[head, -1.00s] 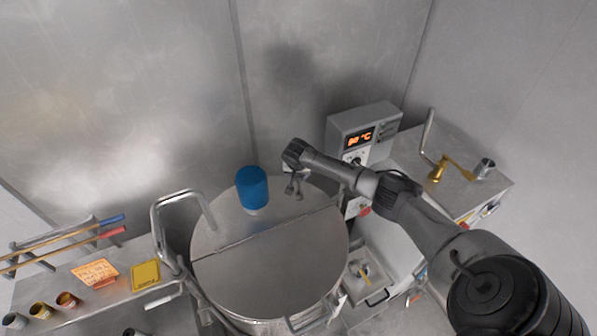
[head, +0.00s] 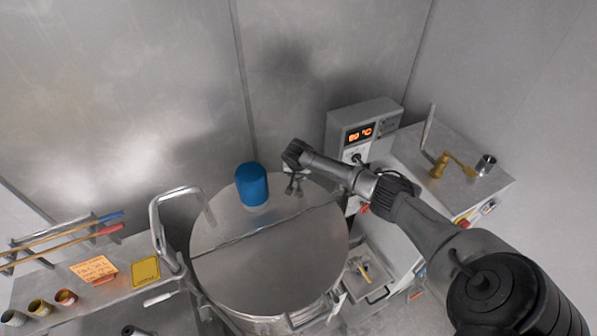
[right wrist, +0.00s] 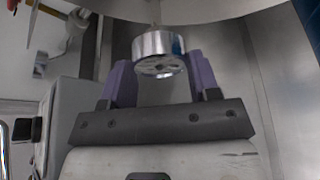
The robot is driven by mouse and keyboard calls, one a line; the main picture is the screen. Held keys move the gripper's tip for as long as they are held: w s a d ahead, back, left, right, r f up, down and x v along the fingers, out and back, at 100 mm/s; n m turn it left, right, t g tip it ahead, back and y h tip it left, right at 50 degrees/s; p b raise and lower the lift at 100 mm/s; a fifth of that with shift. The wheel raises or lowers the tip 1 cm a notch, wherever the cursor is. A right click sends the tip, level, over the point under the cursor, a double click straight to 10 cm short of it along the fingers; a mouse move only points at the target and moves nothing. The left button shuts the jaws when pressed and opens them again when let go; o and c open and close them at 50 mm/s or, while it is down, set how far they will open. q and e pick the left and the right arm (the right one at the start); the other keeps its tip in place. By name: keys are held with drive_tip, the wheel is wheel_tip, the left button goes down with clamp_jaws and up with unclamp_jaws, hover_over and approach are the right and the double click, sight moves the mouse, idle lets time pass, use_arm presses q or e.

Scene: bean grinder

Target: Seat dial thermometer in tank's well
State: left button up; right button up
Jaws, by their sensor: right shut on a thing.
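The steel tank (head: 265,275) stands in the middle of the head view, its round lid crossed by a seam. My right gripper (head: 294,186) is above the far right part of the lid. In the right wrist view its purple-padded fingers (right wrist: 160,82) are shut on the dial thermometer (right wrist: 158,48), a round silver case with its dial side toward the camera. The stem is mostly hidden behind the case. I cannot make out the well, or whether the thermometer touches the tank. My left gripper is out of view.
A blue motor-like cylinder (head: 252,184) stands on the lid, left of my right gripper. A control box (head: 362,125) with an orange display is behind on the right. A bent pipe (head: 160,225) rises at the tank's left. A side table (head: 120,290) holds cups and cards.

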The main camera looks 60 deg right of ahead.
drive_tip(key=shift+f, duration=0.2)
drive_tip(key=shift+f+b, duration=0.35)
drive_tip(key=shift+f, duration=0.45)
drive_tip(key=o, duration=1.1)
drive_tip(key=shift+c, duration=0.2)
